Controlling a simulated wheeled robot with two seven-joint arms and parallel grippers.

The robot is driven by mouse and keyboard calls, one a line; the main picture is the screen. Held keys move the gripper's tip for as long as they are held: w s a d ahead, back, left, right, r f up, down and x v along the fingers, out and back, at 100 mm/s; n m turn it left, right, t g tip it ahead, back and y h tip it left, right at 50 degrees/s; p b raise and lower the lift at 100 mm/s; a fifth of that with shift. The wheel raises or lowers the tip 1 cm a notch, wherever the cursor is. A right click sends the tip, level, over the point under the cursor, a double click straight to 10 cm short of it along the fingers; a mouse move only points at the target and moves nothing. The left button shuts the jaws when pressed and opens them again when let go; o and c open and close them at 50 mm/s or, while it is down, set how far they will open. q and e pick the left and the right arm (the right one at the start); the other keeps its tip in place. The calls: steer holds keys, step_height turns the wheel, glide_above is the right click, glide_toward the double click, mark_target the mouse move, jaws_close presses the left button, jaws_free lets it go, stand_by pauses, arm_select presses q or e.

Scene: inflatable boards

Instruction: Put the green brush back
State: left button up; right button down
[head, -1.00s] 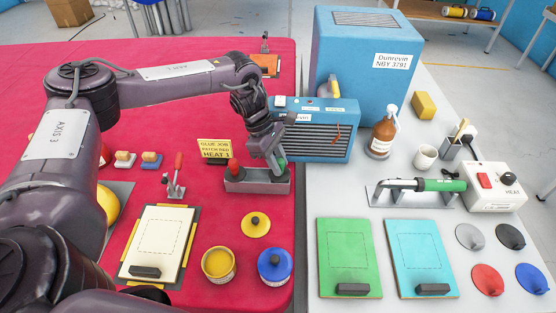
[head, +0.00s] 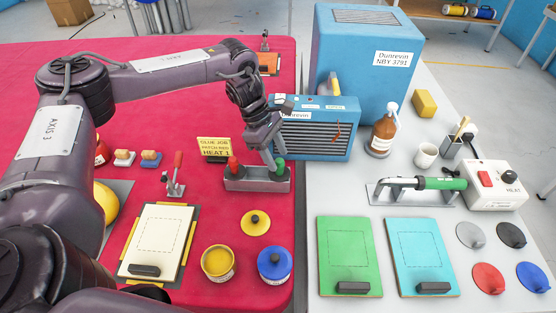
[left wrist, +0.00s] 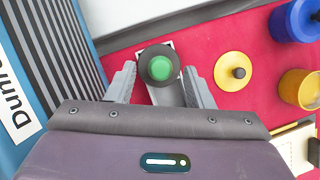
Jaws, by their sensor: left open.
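The green brush (head: 280,166) stands upright in the right end of a grey holder (head: 256,185) on the red table. Its round green top also shows in the left wrist view (left wrist: 160,68), seen from above. My left gripper (head: 270,153) is open and close to the brush top. In the left wrist view its two fingers (left wrist: 160,84) are spread, one on each side, with visible gaps to the green top. The red brush (head: 234,166) stands in the left end of the same holder. The bristles are hidden. My right gripper is out of view.
A yellow sign (head: 214,148) reading HEAT 1 stands behind the holder. A blue heater (head: 318,135) is close to the right of my gripper. A yellow lid (head: 255,222), a yellow pot (head: 217,262) and a blue pot (head: 275,263) stand in front.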

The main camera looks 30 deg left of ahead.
arm_select(q)
steer(key=v, duration=1)
steer(key=shift+b, duration=0.45)
steer(key=shift+f, duration=0.1)
